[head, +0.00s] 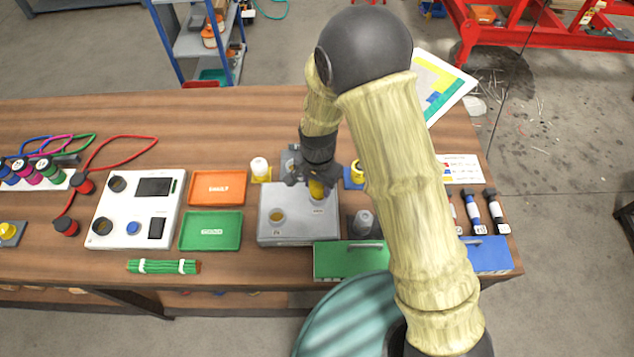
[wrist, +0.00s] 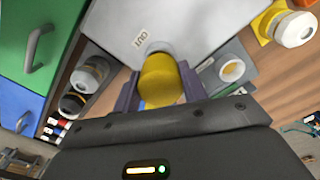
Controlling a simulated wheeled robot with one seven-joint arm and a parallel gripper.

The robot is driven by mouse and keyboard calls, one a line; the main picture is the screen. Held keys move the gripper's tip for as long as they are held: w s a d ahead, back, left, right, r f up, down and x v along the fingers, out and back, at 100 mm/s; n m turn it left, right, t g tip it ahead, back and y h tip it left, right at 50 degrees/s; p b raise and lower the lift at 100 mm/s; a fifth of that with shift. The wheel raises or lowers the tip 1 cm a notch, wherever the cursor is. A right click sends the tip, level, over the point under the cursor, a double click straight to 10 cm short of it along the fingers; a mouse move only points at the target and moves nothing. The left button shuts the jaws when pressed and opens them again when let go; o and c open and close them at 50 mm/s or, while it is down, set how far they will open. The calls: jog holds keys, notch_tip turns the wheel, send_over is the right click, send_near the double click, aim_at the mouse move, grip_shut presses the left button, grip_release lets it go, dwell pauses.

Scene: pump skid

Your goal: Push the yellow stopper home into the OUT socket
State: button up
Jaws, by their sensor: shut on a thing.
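The yellow stopper (head: 317,189) is held over the grey box (head: 294,239), at the right side of its top. In the wrist view the stopper (wrist: 162,82) sits between the two fingers of my gripper (wrist: 160,88), which is shut on it. The OUT label (wrist: 140,38) shows on the box top just beyond the stopper. A pale rim of the OUT socket (wrist: 157,48) shows behind the stopper; the rest is hidden. I cannot tell how deep the stopper sits in it. Another socket (head: 277,216) is at the left of the box top.
Orange (head: 218,187) and green (head: 211,231) trays lie left of the box. A white-capped part on a yellow base (head: 260,168) stands behind. A grey cylinder (head: 364,222) stands to the right, above a green drawer (head: 338,262). My arm hides part of the table's right side.

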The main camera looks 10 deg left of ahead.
jog(key=shift+f+b, duration=0.55)
jog(key=shift+f, duration=0.4)
dwell(0.4)
jog(key=o, duration=1.2)
jog(key=shift+r, duration=0.1)
notch_tip(320, 180, up, 17)
jog(key=shift+r+b, duration=0.1)
jog(key=shift+b, duration=0.6)
